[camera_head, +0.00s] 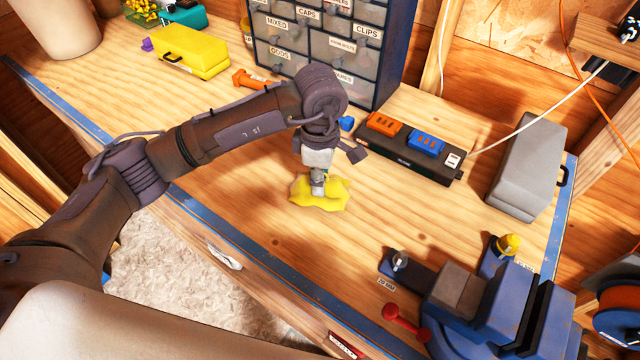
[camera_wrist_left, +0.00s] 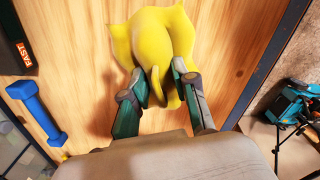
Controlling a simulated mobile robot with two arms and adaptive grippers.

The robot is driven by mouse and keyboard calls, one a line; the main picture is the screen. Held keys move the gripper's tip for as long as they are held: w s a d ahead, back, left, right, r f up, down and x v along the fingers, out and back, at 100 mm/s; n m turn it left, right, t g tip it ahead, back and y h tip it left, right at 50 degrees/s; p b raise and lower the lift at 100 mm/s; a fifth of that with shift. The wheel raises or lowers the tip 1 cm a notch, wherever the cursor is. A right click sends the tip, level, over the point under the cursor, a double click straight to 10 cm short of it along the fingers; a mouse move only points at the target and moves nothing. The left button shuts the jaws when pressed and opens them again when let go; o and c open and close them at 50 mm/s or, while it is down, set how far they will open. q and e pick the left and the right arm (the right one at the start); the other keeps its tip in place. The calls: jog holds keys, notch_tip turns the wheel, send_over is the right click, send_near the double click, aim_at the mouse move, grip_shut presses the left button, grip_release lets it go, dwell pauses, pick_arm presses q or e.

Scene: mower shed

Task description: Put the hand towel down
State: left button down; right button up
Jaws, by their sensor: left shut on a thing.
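The yellow hand towel (camera_head: 321,195) is crumpled on or just above the wooden workbench top, near the middle of the head view. My left gripper (camera_head: 318,188) is above it and shut on it. In the left wrist view the towel (camera_wrist_left: 158,50) bunches up between the two fingers of my left gripper (camera_wrist_left: 162,88), and its loose part spreads out beyond the fingertips. I cannot tell how much of the towel rests on the bench. My right gripper is not in view.
A power strip (camera_head: 408,150) with orange and blue blocks, a grey case (camera_head: 528,170) and a labelled drawer cabinet (camera_head: 325,45) stand behind. A blue vise (camera_head: 480,305) is at the front right. Bare bench (camera_head: 240,200) lies left of the towel.

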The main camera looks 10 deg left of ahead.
pick_arm(q)
notch_tip(320, 180, down, 3)
jog(key=shift+f+p, duration=0.2)
jog(key=shift+p, duration=0.6)
jog(key=shift+f, duration=0.2)
jog(key=shift+f+b, duration=0.2)
jog(key=shift+b, duration=0.15)
jog(key=c, duration=0.9)
grip_release()
jog(key=shift+r, duration=0.1)
jog(key=shift+r, duration=0.1)
